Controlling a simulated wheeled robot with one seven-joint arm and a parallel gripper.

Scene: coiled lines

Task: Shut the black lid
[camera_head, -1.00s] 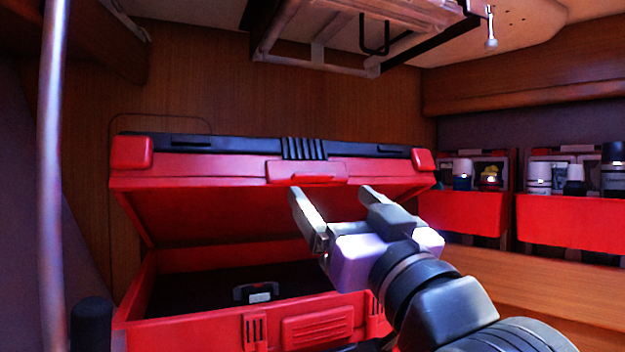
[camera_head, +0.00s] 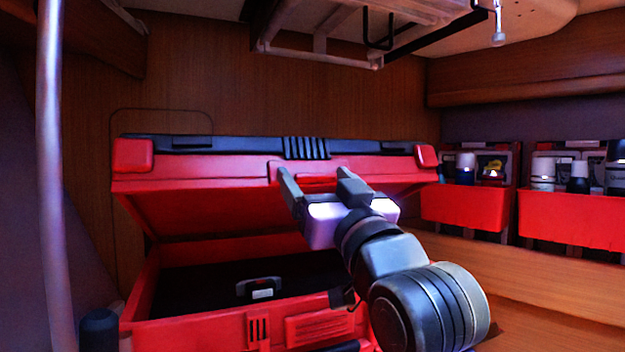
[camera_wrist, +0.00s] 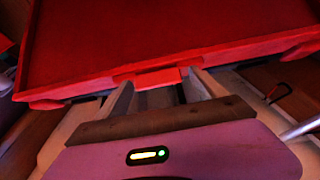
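The lid (camera_head: 200,176) is raised on a large red toolbox; it is red along its front and sides, with black on its top (camera_head: 240,146). In the wrist view the lid's red underside (camera_wrist: 150,38) fills the top. My gripper (camera_head: 316,180) is open, its fingers apart at the middle of the lid's front edge. The red latch tab (camera_wrist: 158,78) shows between the fingertips in the wrist view. I cannot tell whether the fingers touch the lid. The toolbox body (camera_head: 142,292) is open below, with a dark inside.
A small dark item with a light label (camera_head: 262,292) lies inside the box. A frame (camera_head: 320,45) hangs overhead. A pale pole (camera_head: 50,180) stands at the left.

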